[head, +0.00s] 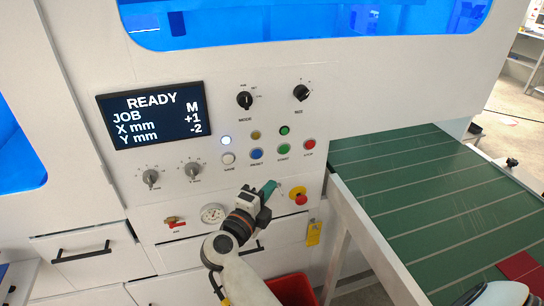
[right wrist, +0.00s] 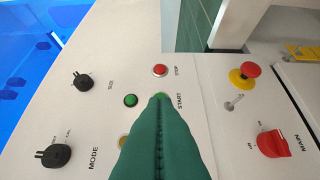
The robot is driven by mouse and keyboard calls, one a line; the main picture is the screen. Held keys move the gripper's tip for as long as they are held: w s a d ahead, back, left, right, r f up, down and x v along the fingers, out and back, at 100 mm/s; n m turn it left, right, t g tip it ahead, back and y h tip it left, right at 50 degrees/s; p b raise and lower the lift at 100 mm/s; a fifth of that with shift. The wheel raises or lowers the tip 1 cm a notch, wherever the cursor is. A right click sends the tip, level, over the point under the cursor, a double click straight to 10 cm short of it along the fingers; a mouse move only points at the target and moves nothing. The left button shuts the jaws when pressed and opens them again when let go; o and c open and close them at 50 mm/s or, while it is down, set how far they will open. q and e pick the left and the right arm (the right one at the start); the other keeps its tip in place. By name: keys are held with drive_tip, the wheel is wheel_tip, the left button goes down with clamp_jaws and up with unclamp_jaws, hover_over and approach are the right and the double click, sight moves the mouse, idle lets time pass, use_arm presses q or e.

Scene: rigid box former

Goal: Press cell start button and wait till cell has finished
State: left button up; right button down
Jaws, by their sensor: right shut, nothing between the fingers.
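The green START button (head: 284,149) sits on the white cell panel, between the blue RESET button and the red STOP button. My right gripper (head: 270,187) is shut and empty, with green fingers pointing toward the panel, below the START button in the head view. In the right wrist view, the closed fingers (right wrist: 158,102) cover most of the START button (right wrist: 161,96), and only its edge shows. I cannot tell the exact gap there; in the head view they look apart. The display (head: 152,113) reads READY, JOB M, X mm +1, Y mm -2. My left gripper is not in view.
Close by are the red STOP button (head: 309,145), blue RESET button (head: 256,153), and red emergency stop (head: 300,197) on yellow. A red MAIN switch (right wrist: 273,144) shows in the wrist view. A green conveyor (head: 410,190) runs at right. A red bin (head: 290,289) stands below.

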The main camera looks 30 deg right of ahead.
drive_tip(key=shift+d, duration=0.1)
drive_tip(key=p, duration=0.4)
approach(288, 150)
drive_tip(key=d, duration=0.4)
drive_tip(key=shift+w+d, duration=0.25)
drive_tip(key=shift+w, duration=0.5)
drive_tip(key=shift+w+d, duration=0.3)
drive_tip(key=shift+w, duration=0.4)
